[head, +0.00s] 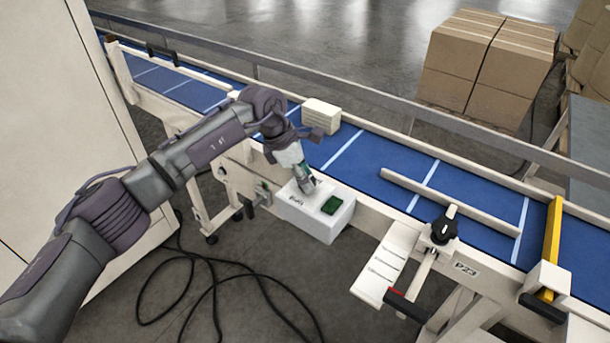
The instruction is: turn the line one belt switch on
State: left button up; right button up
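A white switch box (325,229) is mounted on the near side of the conveyor, with a small dark label on its top. A green switch (332,204) sits on the right part of its top face. My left gripper (307,187) reaches down over the left part of the box's top, just left of the green switch. Its fingertips look close together, but their gap is too small to tell. I cannot tell whether they touch the box. My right gripper is not in view.
The blue belt (390,187) runs from upper left to lower right, with a cream block (321,115) on it. A black knob (444,230) and yellow bar (552,240) stand to the right. Black cables (215,290) lie on the floor. Cardboard boxes (480,65) stand behind.

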pick_arm(q)
jog(key=shift+c, duration=0.8)
